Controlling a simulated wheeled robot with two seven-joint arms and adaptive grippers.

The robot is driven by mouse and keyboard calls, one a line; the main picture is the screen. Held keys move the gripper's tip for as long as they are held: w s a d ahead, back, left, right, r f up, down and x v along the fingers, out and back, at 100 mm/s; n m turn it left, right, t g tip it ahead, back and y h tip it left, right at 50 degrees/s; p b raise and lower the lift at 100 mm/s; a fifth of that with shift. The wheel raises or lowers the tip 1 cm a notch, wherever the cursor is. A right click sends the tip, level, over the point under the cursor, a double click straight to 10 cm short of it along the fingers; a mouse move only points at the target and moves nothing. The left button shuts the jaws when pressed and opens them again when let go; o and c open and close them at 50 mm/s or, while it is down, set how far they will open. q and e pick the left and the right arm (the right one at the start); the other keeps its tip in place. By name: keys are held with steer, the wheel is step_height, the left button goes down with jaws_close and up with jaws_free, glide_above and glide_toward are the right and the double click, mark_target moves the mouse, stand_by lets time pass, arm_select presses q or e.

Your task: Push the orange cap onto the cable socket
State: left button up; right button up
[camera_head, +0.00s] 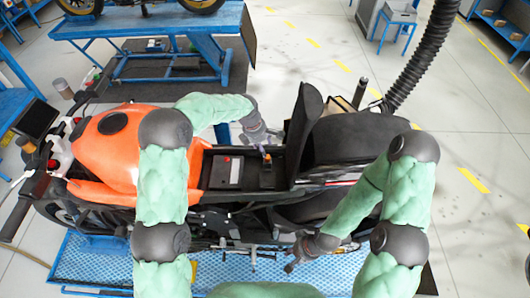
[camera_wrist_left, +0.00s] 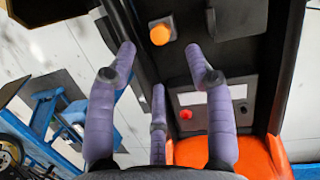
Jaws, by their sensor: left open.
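The orange cap (camera_wrist_left: 160,34) shows in the left wrist view over a small pale piece in the black compartment. In the head view the cap (camera_head: 267,157) is a small orange spot just below my left gripper (camera_head: 262,140). Whether the pale piece is the cable socket, and whether the cap is fully seated, I cannot tell. In the left wrist view my left gripper (camera_wrist_left: 160,80) is open and empty, its purple fingers spread, with the cap beyond the fingertips. My right gripper (camera_head: 296,254) hangs low beside the motorcycle, apart from the cap; its finger opening is unclear.
A red knob (camera_wrist_left: 185,113) sits on a pale panel near the cap. The raised black seat (camera_head: 305,125) stands right of the compartment. The orange motorcycle tank (camera_head: 105,150) is at left. The motorcycle is over a blue lift (camera_head: 90,258). A black hose (camera_head: 425,60) hangs at upper right.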

arm_select(q)
steer(key=shift+v, duration=2.6)
steer(key=shift+f, duration=0.1)
